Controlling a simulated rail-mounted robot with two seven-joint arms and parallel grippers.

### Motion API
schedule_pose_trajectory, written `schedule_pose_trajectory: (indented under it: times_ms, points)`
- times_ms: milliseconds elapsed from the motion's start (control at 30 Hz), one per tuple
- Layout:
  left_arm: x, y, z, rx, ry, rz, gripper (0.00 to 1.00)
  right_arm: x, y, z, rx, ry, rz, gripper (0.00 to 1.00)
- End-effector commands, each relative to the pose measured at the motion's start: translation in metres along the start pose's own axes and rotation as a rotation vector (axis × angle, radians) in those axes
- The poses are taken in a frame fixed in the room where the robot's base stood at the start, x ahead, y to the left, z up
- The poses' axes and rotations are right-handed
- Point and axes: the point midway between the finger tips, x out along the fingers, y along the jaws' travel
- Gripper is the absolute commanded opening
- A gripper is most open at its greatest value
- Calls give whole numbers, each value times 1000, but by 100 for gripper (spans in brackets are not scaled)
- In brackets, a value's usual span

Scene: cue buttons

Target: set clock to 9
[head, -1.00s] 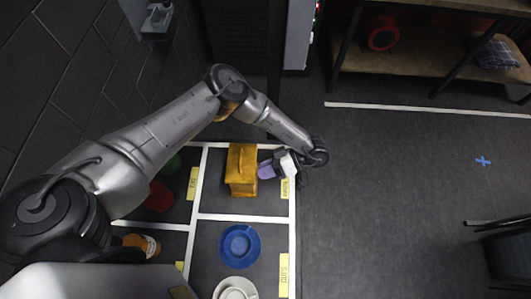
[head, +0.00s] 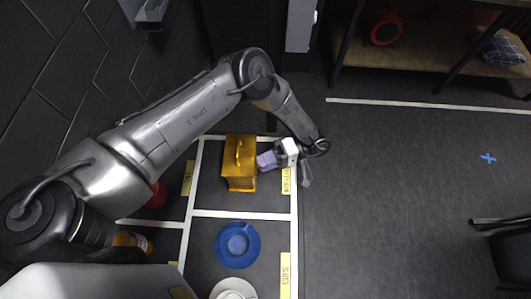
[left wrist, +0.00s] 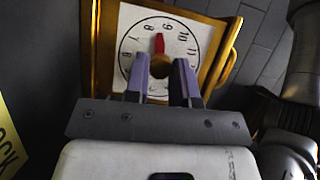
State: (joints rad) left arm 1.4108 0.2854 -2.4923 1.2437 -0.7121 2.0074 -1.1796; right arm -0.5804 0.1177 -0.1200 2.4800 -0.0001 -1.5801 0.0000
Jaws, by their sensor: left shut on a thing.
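The clock is a golden box (head: 240,160) with a handle on top, standing in a marked square of the mat. Its white dial (left wrist: 130,60) faces my left wrist camera, with numerals that appear upside down. The red hand (left wrist: 160,43) points up in that view, between the 8 and the 9, closer to the 9. My left gripper (head: 268,160) is at the clock's right side. In the left wrist view its purple fingers (left wrist: 160,72) are shut on the dark center knob (left wrist: 160,62) of the dial. My right gripper is not in view.
A blue plate (head: 238,262) and a white dish (head: 233,289) lie in nearby squares. An orange jar (head: 131,241) and a red item (head: 157,195) are partly behind my left arm. Open floor lies to the right, with a shelf (head: 430,60) behind.

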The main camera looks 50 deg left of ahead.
Motion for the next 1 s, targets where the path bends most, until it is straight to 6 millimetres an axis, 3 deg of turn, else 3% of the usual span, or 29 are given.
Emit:
schedule_pose_trajectory:
  times_ms: [733, 767, 1000]
  points:
    - [0, 1, 0, 71, -2, -33, 0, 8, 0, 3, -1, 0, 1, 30]
    - [0, 1, 0, 71, -2, -33, 25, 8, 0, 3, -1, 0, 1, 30]
    - [0, 1, 0, 71, -2, -33, 48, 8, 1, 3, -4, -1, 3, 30]
